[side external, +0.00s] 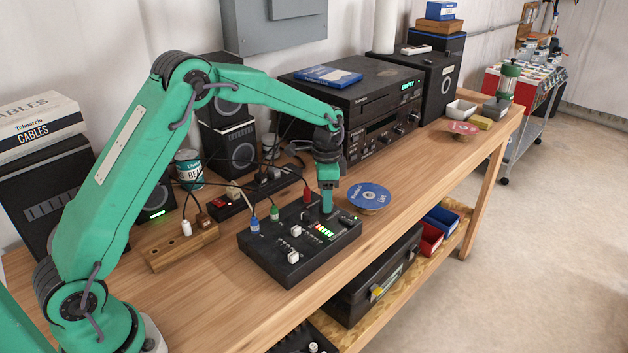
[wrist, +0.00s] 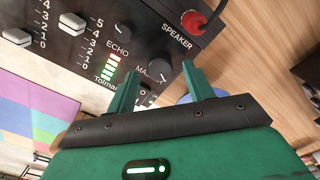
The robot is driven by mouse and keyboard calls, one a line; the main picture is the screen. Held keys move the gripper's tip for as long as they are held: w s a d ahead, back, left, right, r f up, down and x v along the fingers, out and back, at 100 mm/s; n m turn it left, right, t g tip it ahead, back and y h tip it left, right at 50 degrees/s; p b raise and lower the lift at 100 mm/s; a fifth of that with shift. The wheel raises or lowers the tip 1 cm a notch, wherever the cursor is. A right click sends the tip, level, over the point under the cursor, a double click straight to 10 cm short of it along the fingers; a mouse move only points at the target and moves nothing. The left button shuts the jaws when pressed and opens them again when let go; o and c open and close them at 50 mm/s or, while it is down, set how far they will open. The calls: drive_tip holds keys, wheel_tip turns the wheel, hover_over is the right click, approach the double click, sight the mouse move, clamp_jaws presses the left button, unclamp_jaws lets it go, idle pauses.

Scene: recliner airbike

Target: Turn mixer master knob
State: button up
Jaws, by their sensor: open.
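The black mixer (side external: 285,262) lies on the wooden bench, with white sliders and a lit green level meter. In the wrist view, the master knob (wrist: 160,60) is a small dark round knob with a light pointer mark, beside a partly hidden label starting "MA". My gripper (side external: 327,208) points down over the mixer's right part. In the wrist view, my gripper (wrist: 159,72) is open, with its two green fingers on either side of the knob in the picture. I cannot tell whether they touch it. The knob is hidden by my gripper in the side view.
An echo knob (wrist: 122,30) and a red speaker plug (wrist: 193,20) sit close by on the panel. Cables rise from the mixer's back edge. A blue-labelled disc (side external: 369,196) lies right of the mixer. A large black tape deck (side external: 365,110) stands behind.

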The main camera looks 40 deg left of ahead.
drive_tip(key=shift+f, duration=0.85)
drive_tip(key=c, duration=1)
drive_tip(key=shift+o, duration=0.2)
drive_tip(key=shift+n, duration=0.3)
drive_tip(key=n, duration=0.5)
drive_tip(key=shift+r, duration=0.1)
drive_tip(key=shift+n, duration=2.3)
